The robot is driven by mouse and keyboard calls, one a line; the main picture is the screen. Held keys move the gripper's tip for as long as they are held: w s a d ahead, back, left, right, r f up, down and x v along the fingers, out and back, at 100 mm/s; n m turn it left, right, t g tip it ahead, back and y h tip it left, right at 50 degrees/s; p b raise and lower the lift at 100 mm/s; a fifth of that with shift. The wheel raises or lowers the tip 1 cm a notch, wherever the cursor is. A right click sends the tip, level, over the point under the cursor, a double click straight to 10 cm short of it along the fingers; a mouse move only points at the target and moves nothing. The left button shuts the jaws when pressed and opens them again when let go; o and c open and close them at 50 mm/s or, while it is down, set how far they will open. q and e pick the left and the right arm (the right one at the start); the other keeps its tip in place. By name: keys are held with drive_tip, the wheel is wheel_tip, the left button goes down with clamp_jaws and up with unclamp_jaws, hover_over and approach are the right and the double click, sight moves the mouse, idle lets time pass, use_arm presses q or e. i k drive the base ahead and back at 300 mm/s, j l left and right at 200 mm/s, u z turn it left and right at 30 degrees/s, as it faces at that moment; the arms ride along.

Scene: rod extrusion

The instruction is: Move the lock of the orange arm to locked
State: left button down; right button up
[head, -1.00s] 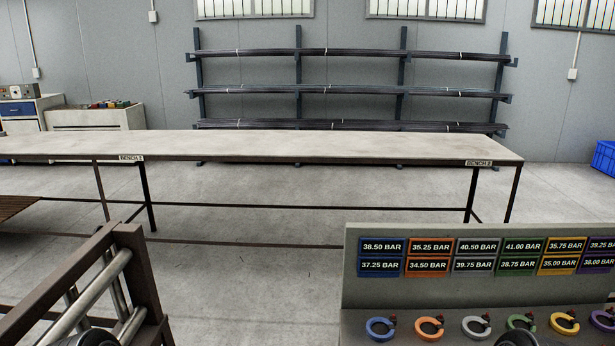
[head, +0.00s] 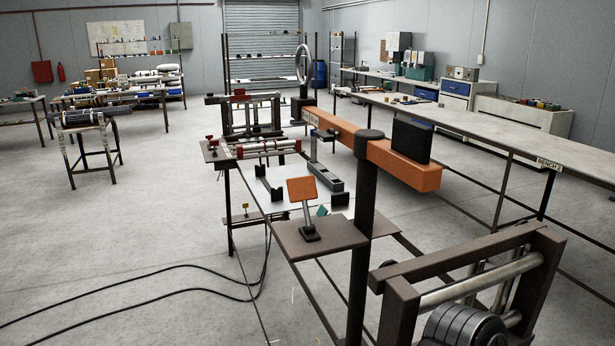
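The orange arm (head: 400,169) is a long orange beam near the middle of the head view. It runs from the back left to the front right across a dark upright post (head: 362,235). A black box-like block (head: 411,140) stands at its near end. A small dark fitting (head: 327,134) sits by its far part, near a pale marked strip (head: 311,119). I cannot tell which part is the lock or how it is set. Neither gripper is in view.
An orange plate on a stand (head: 302,189) is on a small brown shelf (head: 322,236) left of the post. A roller frame (head: 470,262) fills the lower right. A long bench (head: 480,125) runs along the right. Cables (head: 150,283) cross the open floor at left.

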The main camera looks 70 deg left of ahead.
sight(302, 190)
drive_tip(key=k+j, duration=0.15)
drive_tip(key=k, duration=0.2)
drive_tip(key=k+j+u, duration=0.15)
drive_tip(key=j+u, duration=0.3)
drive_tip(key=j, duration=0.35)
drive_tip(key=j+u, duration=0.5)
drive_tip(key=j, duration=0.3)
